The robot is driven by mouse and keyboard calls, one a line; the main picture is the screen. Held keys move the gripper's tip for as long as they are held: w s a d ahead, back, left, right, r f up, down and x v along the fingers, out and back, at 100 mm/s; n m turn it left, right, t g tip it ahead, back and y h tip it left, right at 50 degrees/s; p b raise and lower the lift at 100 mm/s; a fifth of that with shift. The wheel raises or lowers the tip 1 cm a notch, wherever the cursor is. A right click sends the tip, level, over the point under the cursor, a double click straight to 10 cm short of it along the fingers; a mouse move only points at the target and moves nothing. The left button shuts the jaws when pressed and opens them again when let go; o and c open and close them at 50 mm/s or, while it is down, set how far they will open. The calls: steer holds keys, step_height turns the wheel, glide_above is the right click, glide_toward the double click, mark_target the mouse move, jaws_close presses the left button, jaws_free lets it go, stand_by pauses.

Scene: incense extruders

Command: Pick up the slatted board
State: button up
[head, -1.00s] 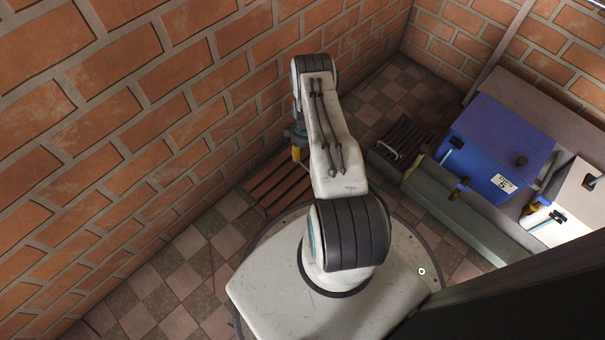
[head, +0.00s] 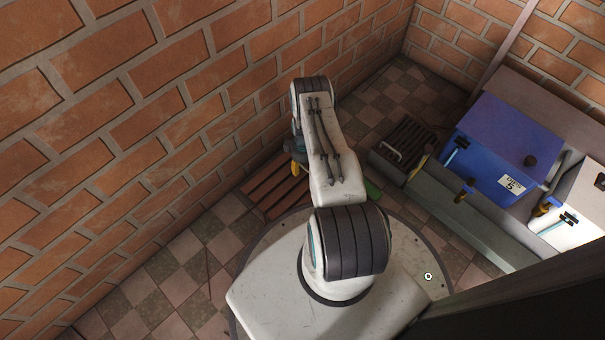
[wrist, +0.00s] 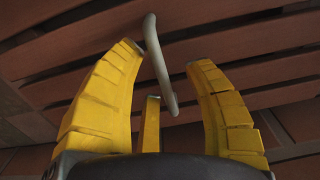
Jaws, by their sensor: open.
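The slatted board (head: 268,195) is reddish brown and lies on the floor by the left brick wall, partly hidden behind my arm. In the wrist view its slats (wrist: 240,45) fill the background, and a grey bar-like handle (wrist: 158,65) stands out from them. My gripper (wrist: 165,58) is open, with yellow fingers on either side of the handle. I cannot tell whether a finger touches it. In the head view only a bit of yellow finger (head: 296,168) shows above the board.
A dark slatted box (head: 408,138) with a light handle sits to the right of my arm. Beyond it stand a blue machine (head: 500,150) and a white machine (head: 575,215) on a grey bench. A small green thing (head: 372,190) shows beside my arm. The brick wall (head: 120,130) is close on the left.

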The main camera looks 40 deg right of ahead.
steer(key=shift+c, duration=0.3)
jaws_close()
steer(key=shift+w+r, duration=0.1)
